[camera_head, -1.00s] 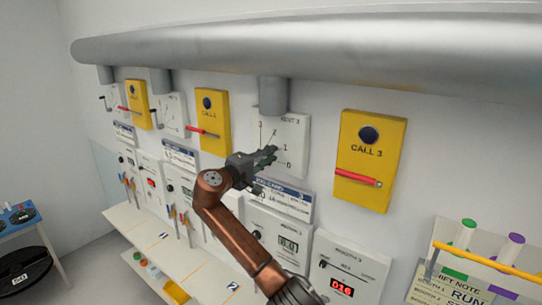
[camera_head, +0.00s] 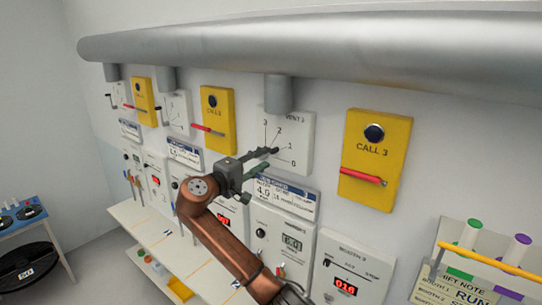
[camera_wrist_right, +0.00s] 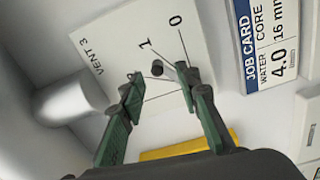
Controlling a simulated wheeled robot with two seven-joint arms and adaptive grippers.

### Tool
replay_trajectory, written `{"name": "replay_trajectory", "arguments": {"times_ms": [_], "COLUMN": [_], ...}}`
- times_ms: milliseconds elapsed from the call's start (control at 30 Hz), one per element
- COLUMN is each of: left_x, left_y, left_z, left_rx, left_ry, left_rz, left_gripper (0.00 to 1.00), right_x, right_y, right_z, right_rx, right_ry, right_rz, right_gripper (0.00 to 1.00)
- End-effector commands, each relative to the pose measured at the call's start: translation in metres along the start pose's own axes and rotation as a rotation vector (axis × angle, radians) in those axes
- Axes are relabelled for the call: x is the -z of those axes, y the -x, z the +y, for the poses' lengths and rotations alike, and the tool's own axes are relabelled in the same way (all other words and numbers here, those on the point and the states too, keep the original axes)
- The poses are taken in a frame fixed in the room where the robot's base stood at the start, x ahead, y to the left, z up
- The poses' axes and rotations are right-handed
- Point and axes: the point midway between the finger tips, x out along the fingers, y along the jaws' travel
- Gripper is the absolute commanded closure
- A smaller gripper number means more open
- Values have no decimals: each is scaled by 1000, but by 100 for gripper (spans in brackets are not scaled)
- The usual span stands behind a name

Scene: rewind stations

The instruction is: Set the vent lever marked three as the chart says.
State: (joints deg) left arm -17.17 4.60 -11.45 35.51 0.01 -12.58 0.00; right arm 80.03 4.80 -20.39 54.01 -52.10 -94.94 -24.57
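The vent 3 panel (camera_head: 299,140) is a white plate with lines marked 0, 1, 2 and 3, under the grey pipe. It also fills the middle of the right wrist view (camera_wrist_right: 105,48). A small dark lever end (camera_wrist_right: 157,68) shows there between and just beyond my fingertips, near the 1 line. In the head view my gripper covers the lever, and its exact setting cannot be told. My right gripper (camera_head: 263,175) is open in front of the panel's lower left; its two green-and-dark fingers (camera_wrist_right: 161,82) stand apart. No contact with the lever can be made out. My left gripper is out of view.
A job card (camera_head: 286,197) hangs below the panel. The yellow CALL 3 box (camera_head: 372,145) with a red handle is to the right. A large grey pipe (camera_head: 300,45) runs above. A shelf (camera_head: 150,230) runs along the wall below.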

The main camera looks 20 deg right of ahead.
Motion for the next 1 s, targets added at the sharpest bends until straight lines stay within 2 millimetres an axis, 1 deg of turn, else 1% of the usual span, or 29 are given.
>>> {"name": "replay_trajectory", "arguments": {"times_ms": [33, 100, 200, 300, 433, 667, 767, 833, 867, 967, 1000], "left_x": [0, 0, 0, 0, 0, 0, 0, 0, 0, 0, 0], "left_y": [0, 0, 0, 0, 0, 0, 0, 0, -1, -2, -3], "left_z": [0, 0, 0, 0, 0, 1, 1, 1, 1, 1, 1], "left_rx": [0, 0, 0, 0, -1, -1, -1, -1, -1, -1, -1], "left_ry": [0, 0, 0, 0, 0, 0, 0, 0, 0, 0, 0], "left_rz": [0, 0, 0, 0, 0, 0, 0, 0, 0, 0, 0], "left_gripper": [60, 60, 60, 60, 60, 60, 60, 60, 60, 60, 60], "right_x": [1, 1, 1, 1, 1, 1, 1, 0, -1, -5, -9], "right_y": [12, 25, 41, 51, 58, 59, 58, 53, 49, 30, 20], "right_z": [0, 0, 0, 0, 0, 0, -2, -14, -24, -78, -108], "right_rx": [1, 0, 0, 0, 0, 0, 2, 18, 31, 104, 147], "right_ry": [-1, 0, 0, 0, 0, 0, 1, 4, 7, 14, 16], "right_rz": [3, 4, 3, 1, 2, 1, 1, 5, 8, 27, 38], "right_gripper": [70, 70, 70, 70, 70, 70, 74, 79, 81, 88, 91]}}
